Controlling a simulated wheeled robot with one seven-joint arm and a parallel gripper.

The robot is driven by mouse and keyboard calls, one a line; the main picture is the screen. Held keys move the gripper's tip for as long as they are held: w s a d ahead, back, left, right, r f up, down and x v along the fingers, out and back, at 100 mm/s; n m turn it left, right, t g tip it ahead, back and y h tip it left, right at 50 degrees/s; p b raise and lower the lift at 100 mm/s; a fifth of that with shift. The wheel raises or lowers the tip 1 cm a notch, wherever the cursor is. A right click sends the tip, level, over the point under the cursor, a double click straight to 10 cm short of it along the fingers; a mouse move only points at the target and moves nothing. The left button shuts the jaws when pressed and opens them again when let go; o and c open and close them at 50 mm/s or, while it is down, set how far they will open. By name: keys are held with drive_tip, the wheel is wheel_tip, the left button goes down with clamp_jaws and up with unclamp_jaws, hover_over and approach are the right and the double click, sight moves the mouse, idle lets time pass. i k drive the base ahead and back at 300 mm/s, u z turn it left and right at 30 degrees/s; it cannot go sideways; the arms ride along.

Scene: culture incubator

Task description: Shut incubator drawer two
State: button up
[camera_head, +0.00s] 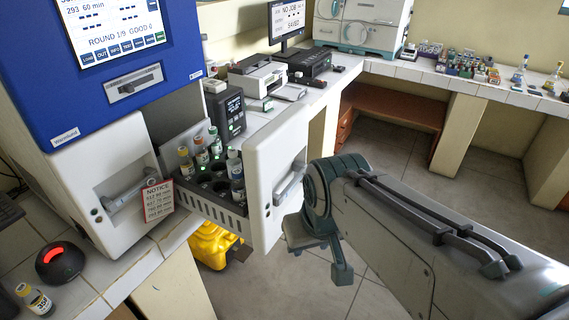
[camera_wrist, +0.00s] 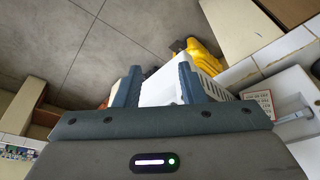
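The blue and white incubator (camera_head: 122,110) stands at the left in the head view. One drawer (camera_head: 262,190) is pulled far out, its white front facing my gripper; no drawer number is readable. Its handle (camera_head: 290,183) is on that front. The dark rack inside holds several capped vials (camera_head: 235,167). The drawer front also shows in the wrist view (camera_wrist: 160,88), between my fingers. My gripper (camera_wrist: 158,82) has its fingers wide apart, close to the drawer front. In the head view my gripper (camera_head: 318,245) is just right of and below the handle; contact cannot be told.
Another drawer front (camera_head: 115,185) left of it is shut, with a notice sign (camera_head: 158,200) beside its handle. A yellow object (camera_head: 212,245) is on the floor below the open drawer. A vial (camera_head: 35,298) and a red-lit device (camera_head: 60,262) stand on the left bench.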

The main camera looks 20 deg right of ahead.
sight(273, 159)
drive_tip(key=z, duration=0.1)
drive_tip(key=i, duration=0.45)
drive_tip(key=z, duration=0.95)
drive_tip(key=k, duration=0.75)
drive_tip(key=u, duration=0.75)
